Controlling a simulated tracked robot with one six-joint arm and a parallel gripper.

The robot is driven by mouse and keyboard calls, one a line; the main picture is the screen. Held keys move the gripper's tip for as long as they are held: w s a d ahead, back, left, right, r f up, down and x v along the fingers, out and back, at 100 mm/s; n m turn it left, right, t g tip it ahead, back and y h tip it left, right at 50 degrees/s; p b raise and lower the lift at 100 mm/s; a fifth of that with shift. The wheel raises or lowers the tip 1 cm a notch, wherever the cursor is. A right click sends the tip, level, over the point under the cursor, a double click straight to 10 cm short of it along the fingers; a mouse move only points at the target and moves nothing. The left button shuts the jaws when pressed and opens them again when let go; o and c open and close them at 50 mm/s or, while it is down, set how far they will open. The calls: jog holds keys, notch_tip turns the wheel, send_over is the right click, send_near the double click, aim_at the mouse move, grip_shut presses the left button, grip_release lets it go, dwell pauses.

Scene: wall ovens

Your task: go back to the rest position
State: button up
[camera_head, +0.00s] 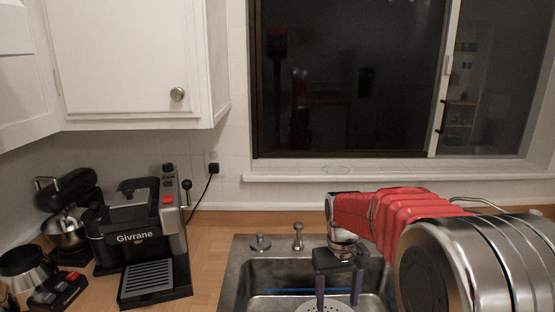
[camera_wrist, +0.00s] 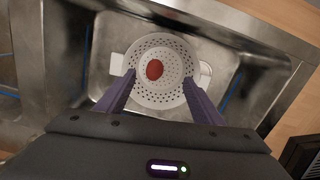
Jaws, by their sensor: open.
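My gripper (camera_head: 340,288) hangs pointing down over the sink, its two purple fingers apart. In the wrist view my gripper (camera_wrist: 158,92) is open, with a finger on each side of a white colander. The white colander (camera_wrist: 178,98) sits in the sink (camera_wrist: 104,42), and a red roundish object (camera_wrist: 154,69) lies inside it. Nothing is between the fingers close up; whether the fingertips touch the colander I cannot tell. In the head view only part of the colander (camera_head: 292,303) shows at the bottom edge, below the fingers.
A coffee machine (camera_head: 138,240) stands on the wooden counter (camera_head: 211,247) left of the sink, with a stand mixer (camera_head: 66,215) behind it. A white wall cabinet (camera_head: 125,60) hangs above. A faucet fitting (camera_head: 298,237) rises at the sink's back rim, below the window (camera_head: 345,80).

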jog(key=s+r+t, duration=0.3)
jog(key=s+r, duration=0.2)
jog(key=s, duration=0.6)
jog(key=s+r+m+t, duration=0.1)
jog(key=s+r+t, duration=0.2)
jog(key=s, duration=0.9)
notch_tip(320, 180, up, 2)
jog(key=shift+d+r+m, duration=0.15)
jog(key=shift+d+m, duration=0.15)
dwell(0.5)
jog(key=shift+a, duration=0.1)
jog(key=c, duration=0.5)
jog(key=shift+a, duration=0.15)
jog(key=shift+c, duration=1.3)
